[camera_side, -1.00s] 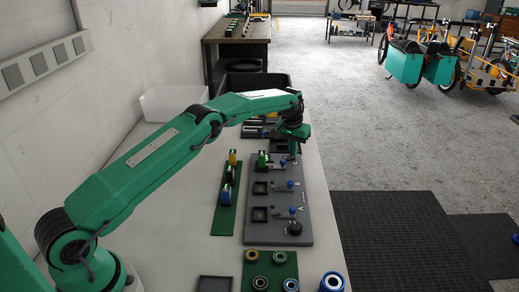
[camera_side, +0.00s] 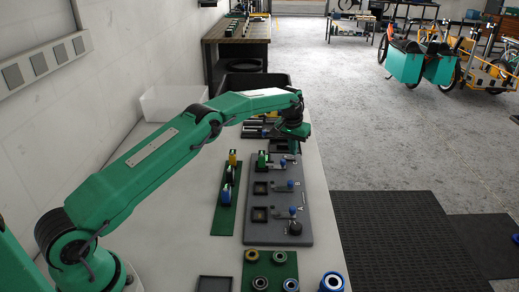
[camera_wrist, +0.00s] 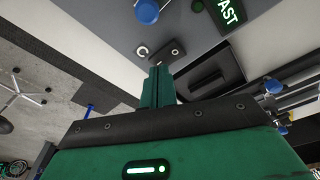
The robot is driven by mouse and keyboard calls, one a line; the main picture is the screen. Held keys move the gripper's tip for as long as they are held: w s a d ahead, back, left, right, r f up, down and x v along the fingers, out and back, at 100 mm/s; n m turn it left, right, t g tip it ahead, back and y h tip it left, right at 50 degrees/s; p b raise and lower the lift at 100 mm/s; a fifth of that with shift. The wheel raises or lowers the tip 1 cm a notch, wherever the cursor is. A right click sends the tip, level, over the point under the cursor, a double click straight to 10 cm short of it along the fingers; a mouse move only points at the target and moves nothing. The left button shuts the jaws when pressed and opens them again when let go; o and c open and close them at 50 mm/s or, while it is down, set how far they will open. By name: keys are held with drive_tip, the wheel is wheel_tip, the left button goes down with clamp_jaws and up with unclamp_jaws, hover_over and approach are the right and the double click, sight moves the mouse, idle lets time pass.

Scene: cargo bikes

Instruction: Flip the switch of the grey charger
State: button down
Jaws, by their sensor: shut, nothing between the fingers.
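A grey board (camera_side: 262,228) lies along the table's right side and carries lettered stations with blue-knobbed levers; I take it as the grey charger. In the wrist view its grey face (camera_wrist: 112,22) shows at the top, with a small dark switch-like part (camera_wrist: 174,50) next to a white ring mark. My gripper (camera_side: 294,150) is over the far end of the board. In the wrist view my gripper (camera_wrist: 158,70) is shut and empty, its green fingertips just below that dark part in the picture. I cannot tell whether they touch it. The switch's position is unclear.
A green strip (camera_side: 222,217) with coloured pieces stands left of the board. A green plate with rings (camera_side: 269,272) is in front. A dark bin (camera_side: 270,82) stands behind.

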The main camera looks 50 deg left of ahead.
drive_tip(key=shift+r, duration=3)
drive_tip(key=shift+r, duration=0.1)
wheel_tip(320, 180, up, 14)
drive_tip(key=t, duration=0.1)
hover_over(292, 158)
drive_tip(key=s+d, duration=0.2)
drive_tip(key=s, duration=0.5)
drive_tip(key=s+d+r+m+t, duration=0.1)
drive_tip(key=s+d+r, duration=0.1)
drive_tip(key=s+r, duration=0.7)
drive_tip(key=s+d+f+m+t, duration=0.1)
drive_tip(key=s+f, duration=0.3)
drive_tip(key=s, duration=1.1)
drive_tip(key=s+d+f+m+t, duration=0.1)
drive_tip(key=s+f, duration=0.3)
drive_tip(key=s, duration=1.1)
drive_tip(key=shift+s+d, duration=0.25)
drive_tip(key=shift+d, duration=0.1)
